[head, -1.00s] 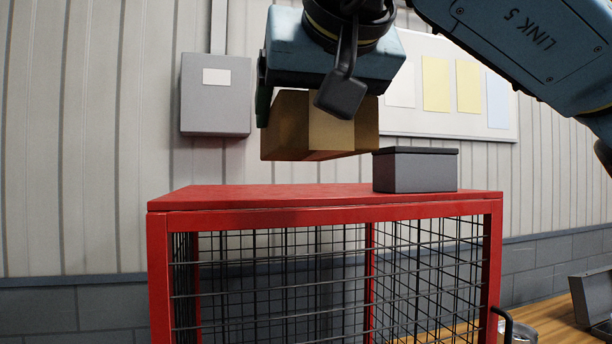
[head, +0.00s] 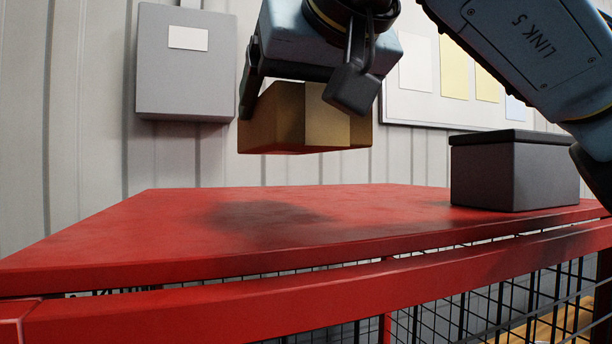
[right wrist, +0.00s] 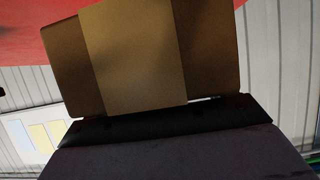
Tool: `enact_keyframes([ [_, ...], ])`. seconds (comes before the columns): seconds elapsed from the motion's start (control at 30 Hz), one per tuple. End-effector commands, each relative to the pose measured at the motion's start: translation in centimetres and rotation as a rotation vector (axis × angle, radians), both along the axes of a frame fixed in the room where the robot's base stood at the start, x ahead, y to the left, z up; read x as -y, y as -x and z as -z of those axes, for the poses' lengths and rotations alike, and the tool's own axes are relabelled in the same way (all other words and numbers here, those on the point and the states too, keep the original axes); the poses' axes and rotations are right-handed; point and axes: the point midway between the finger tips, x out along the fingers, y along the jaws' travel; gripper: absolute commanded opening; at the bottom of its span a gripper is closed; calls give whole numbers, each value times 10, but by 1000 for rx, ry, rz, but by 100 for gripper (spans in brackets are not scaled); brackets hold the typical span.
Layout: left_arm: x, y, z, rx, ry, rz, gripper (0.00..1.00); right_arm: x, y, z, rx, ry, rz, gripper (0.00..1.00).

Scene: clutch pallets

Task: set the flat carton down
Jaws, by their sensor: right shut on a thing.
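The flat carton (head: 286,120) is brown with a lighter tape band. It hangs above the red cage top (head: 150,232), with a clear gap and a shadow on the surface below. My right gripper (head: 300,92) is shut on the carton from above; its arm comes in from the right. In the right wrist view the carton (right wrist: 135,55) fills the upper middle, close against the gripper, with a strip of red surface behind it. The far side of the carton is hidden. My left gripper is in neither view.
A dark grey lidded box (head: 514,172) stands on the right part of the red top. The top's middle and left are clear. A grey wall cabinet (head: 186,75) and a board with papers (head: 418,75) are on the wall behind. Wire mesh (head: 530,300) lies below the front edge.

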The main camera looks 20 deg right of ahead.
Motion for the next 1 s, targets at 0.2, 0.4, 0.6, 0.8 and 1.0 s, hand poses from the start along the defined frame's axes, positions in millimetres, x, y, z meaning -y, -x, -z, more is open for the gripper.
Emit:
enact_keyframes([
  [0.2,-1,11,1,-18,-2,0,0,0,0,26,0,-1,0,49],
  [0.4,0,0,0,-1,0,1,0,0,-1,55,0,0,0,49],
  [0.6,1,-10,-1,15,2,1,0,0,0,64,2,-4,1,49],
  [0.8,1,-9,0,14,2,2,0,0,0,65,1,-3,0,49],
  [1.0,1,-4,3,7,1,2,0,0,0,68,0,-3,0,93],
])
